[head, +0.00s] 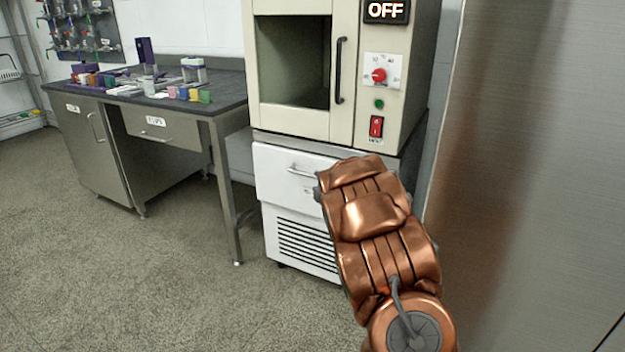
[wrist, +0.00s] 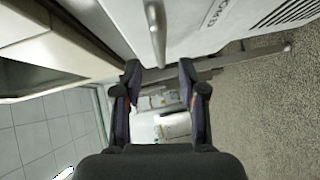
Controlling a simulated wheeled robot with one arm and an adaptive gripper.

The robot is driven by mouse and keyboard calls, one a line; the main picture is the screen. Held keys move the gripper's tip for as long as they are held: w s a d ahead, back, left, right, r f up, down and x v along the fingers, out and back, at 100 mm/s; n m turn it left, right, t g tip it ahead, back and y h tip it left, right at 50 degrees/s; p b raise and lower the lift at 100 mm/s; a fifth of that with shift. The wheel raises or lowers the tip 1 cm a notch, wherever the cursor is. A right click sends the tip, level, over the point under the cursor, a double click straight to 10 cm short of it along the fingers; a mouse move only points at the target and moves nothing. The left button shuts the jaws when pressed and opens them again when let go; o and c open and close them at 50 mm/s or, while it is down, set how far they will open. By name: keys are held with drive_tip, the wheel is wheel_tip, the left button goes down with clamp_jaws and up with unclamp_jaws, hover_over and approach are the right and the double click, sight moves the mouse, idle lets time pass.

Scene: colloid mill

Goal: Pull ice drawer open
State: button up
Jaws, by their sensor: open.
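The ice drawer (head: 275,178) is a white front panel in the lower white cabinet, under the beige oven-like unit. It looks closed, with a metal bar handle (head: 300,171) near its top. My copper arm covers the right part of the drawer, and my gripper is mostly hidden behind it in the head view. In the wrist view, my gripper (wrist: 160,78) is open, with two dark fingers apart. The handle (wrist: 155,35) lies just beyond the fingertips, roughly in line with the gap between them. The white drawer front (wrist: 195,25) with lettering fills the top. I see no contact.
The beige unit (head: 342,118) above has a dark handle, red knob and OFF display. A vented panel (head: 305,245) lies below the drawer. A lab table (head: 230,98) stands left; a large metal surface (head: 535,180) is at right. Floor in front is clear.

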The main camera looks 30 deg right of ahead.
sight(313, 177)
drive_tip(key=b+x, duration=0.1)
drive_tip(key=x, duration=0.4)
drive_tip(key=shift+w+f, duration=0.15)
drive_tip(key=shift+w, duration=0.1)
drive_tip(key=shift+w+d, duration=0.25)
drive_tip(key=shift+w, duration=0.35)
clamp_jaws()
